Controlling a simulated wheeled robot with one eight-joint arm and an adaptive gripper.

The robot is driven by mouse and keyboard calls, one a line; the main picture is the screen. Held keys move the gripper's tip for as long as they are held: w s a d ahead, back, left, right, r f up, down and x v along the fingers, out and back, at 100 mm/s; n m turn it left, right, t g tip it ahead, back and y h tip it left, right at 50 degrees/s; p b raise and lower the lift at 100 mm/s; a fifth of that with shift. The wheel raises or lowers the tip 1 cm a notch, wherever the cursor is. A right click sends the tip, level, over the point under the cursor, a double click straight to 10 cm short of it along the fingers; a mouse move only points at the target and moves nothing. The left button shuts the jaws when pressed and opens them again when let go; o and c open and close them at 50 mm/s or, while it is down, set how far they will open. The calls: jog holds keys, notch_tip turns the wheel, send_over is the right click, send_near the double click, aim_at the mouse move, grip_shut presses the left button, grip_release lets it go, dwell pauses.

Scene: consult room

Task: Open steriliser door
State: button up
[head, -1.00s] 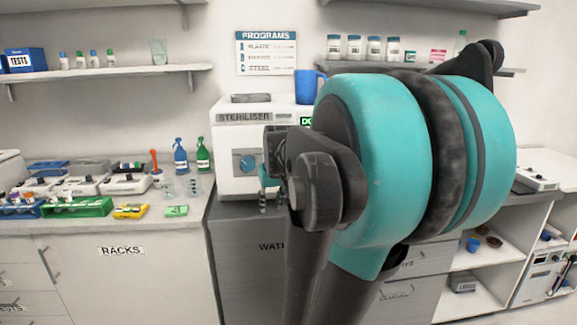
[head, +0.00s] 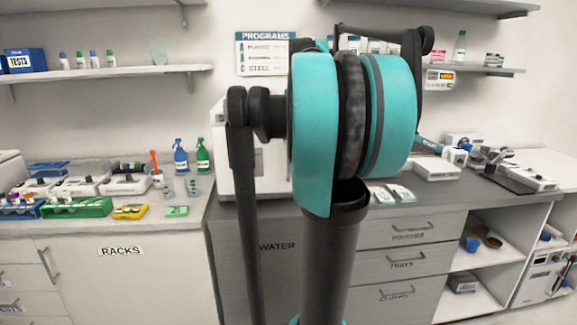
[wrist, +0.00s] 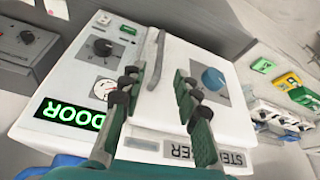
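The white steriliser (head: 224,170) stands on the counter in the head view, mostly hidden behind my arm. In the wrist view its door (wrist: 195,60) looks shut. It has a blue knob (wrist: 213,79) and a long grey bar handle (wrist: 155,62) along one edge. A green lit DOOR sign (wrist: 70,113) shows beside the dial panel. My gripper (wrist: 158,82) is open and empty in front of the door. The handle lies between its two fingers in the picture; no contact is visible and depth is unclear. My gripper is hidden in the head view.
Left counter holds spray bottles (head: 181,157), a green rack (head: 78,207) and small devices. Instruments (head: 437,168) stand to the right. Shelves (head: 110,73) hang above. A blue object (wrist: 62,160) shows at the wrist view's lower edge.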

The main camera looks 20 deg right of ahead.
jog(key=x, duration=1.3)
grip_shut()
